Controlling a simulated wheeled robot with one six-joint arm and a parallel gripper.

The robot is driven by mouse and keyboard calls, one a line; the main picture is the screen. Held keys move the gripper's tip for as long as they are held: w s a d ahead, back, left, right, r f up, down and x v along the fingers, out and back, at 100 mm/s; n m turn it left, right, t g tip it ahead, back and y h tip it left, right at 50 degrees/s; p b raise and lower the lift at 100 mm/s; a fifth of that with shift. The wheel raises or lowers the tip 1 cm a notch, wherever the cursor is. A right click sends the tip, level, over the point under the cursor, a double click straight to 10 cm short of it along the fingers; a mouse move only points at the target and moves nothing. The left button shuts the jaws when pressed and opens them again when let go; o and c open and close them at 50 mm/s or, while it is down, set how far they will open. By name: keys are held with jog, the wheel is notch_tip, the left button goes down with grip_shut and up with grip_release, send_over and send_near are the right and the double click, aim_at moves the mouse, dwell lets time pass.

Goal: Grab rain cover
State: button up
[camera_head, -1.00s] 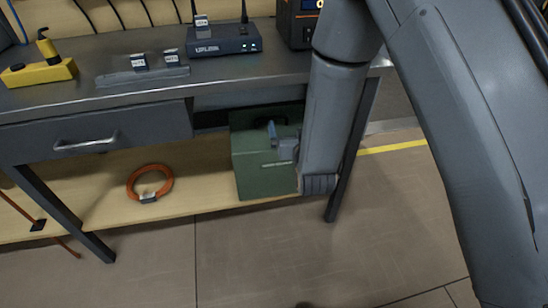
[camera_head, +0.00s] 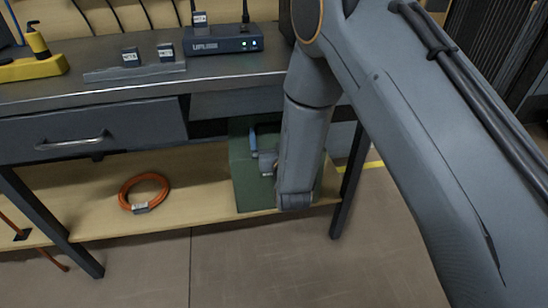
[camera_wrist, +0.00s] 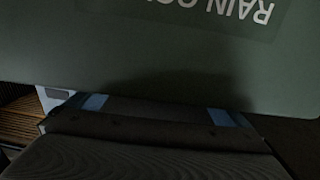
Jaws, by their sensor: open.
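The rain cover (camera_head: 243,185) is a dark green, box-shaped thing on the lower shelf of the workbench, towards its right end. In the wrist view its green face (camera_wrist: 170,50) fills the top, with an upside-down white "RAIN CO…" label cut off by the frame. My gripper (camera_head: 258,145) is in front of the rain cover, under the benchtop, and my forearm hides its right part. In the wrist view the two blue-tipped fingers are spread apart at the cover's near edge. The gripper is open; whether it touches the cover I cannot tell.
An orange coiled cable (camera_head: 145,192) lies on the lower shelf (camera_head: 190,205) to the left. Above is the metal benchtop with a drawer (camera_head: 95,132) and a router (camera_head: 222,40). A dark table leg (camera_head: 349,185) stands just right of my arm. The floor in front is clear.

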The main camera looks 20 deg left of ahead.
jog(key=shift+w+a, duration=0.3)
jog(key=shift+w, duration=0.25)
jog(key=c, duration=1.6)
